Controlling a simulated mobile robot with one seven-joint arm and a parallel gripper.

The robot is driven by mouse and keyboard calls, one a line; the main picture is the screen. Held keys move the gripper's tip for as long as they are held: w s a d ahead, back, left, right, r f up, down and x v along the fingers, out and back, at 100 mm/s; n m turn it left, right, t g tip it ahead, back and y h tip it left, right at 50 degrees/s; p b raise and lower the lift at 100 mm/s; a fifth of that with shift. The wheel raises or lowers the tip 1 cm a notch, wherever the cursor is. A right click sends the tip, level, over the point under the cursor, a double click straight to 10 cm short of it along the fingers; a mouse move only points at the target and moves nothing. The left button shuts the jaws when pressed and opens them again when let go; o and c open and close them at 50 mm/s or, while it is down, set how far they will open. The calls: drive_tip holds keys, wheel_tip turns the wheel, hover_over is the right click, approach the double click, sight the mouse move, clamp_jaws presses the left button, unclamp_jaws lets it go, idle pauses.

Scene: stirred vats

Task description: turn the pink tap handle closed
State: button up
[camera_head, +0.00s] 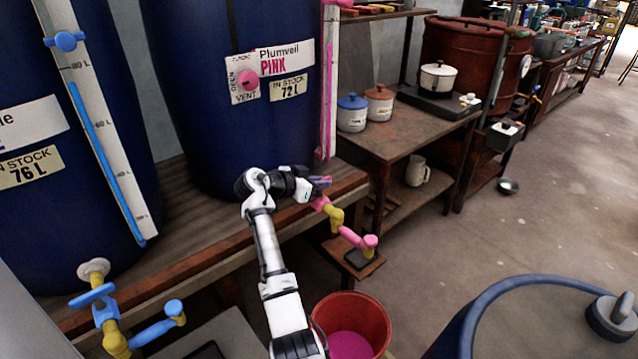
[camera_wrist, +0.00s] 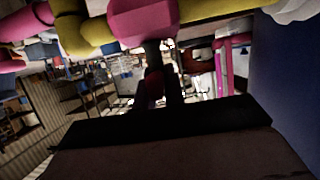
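The pink tap (camera_head: 321,203) sticks out from the shelf edge below the dark blue Plumveil vat (camera_head: 200,120), with yellow pipe and a pink spout (camera_head: 352,237). My gripper (camera_head: 318,182) is right at the top of this tap, where a small purple-pink piece, probably the handle, shows at its fingertips. In the wrist view the pink tap body (camera_wrist: 142,20) lies at the top, between yellow pipe parts. My dark fingers (camera_wrist: 162,75) reach up to it, close together, with a narrow reddish strip by them. Shadow hides whether they grip the handle.
A red bucket (camera_head: 377,310) with pink liquid stands below. A blue tap (camera_head: 104,310) is at the left. Pots stand on a wooden table (camera_head: 400,140) behind. A blue-rimmed drum (camera_head: 475,320) is at the lower right. Open floor lies to the right.

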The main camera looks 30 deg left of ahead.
drive_tip(key=o, duration=0.5)
drive_tip(key=shift+f, duration=0.1)
drive_tip(key=shift+c, duration=0.2)
drive_tip(key=b+v, duration=0.2)
drive_tip(key=v, duration=1.1)
drive_tip(key=shift+s+a+r, duration=0.15)
drive_tip(key=shift+s+r, duration=0.05)
drive_tip(key=shift+s, duration=0.15)
